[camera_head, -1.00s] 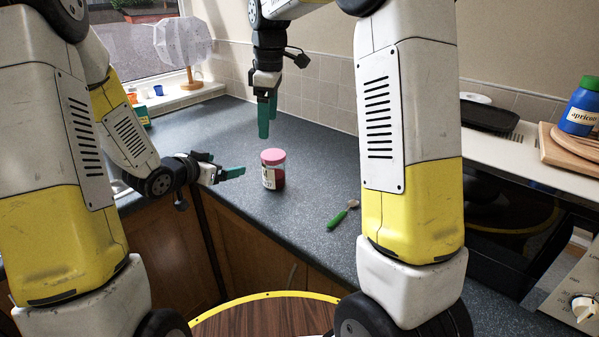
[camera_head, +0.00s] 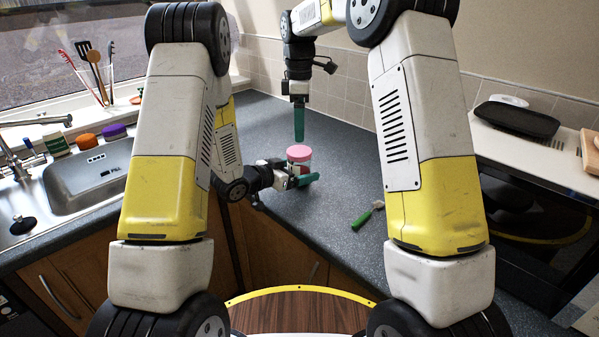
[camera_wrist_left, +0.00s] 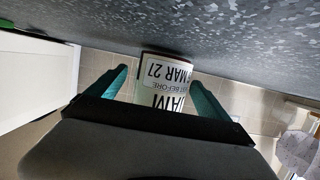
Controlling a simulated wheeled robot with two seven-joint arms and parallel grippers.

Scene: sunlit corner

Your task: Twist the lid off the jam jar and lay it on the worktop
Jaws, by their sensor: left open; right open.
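The jam jar (camera_head: 305,166) stands upright on the dark worktop (camera_head: 345,205) near its front edge, with its pink lid (camera_head: 299,152) on top. My left gripper (camera_head: 298,173) is level with the jar, open, its green fingers on either side of the jar body and partly hiding it. In the left wrist view the jar's white label (camera_wrist_left: 162,88), upside down with "JAM" and "MAR 27", shows between the two fingers. Whether they touch the glass I cannot tell. My right gripper (camera_head: 299,138) is open and points down just above the lid, clear of it; its fingers overlap in this view.
A green-handled spoon (camera_head: 362,219) lies on the worktop right of the jar. A sink (camera_head: 85,180) is at the left, with a utensil holder (camera_head: 98,90) on the sill behind. A black tray (camera_head: 517,119) sits at the right. The worktop behind the jar is clear.

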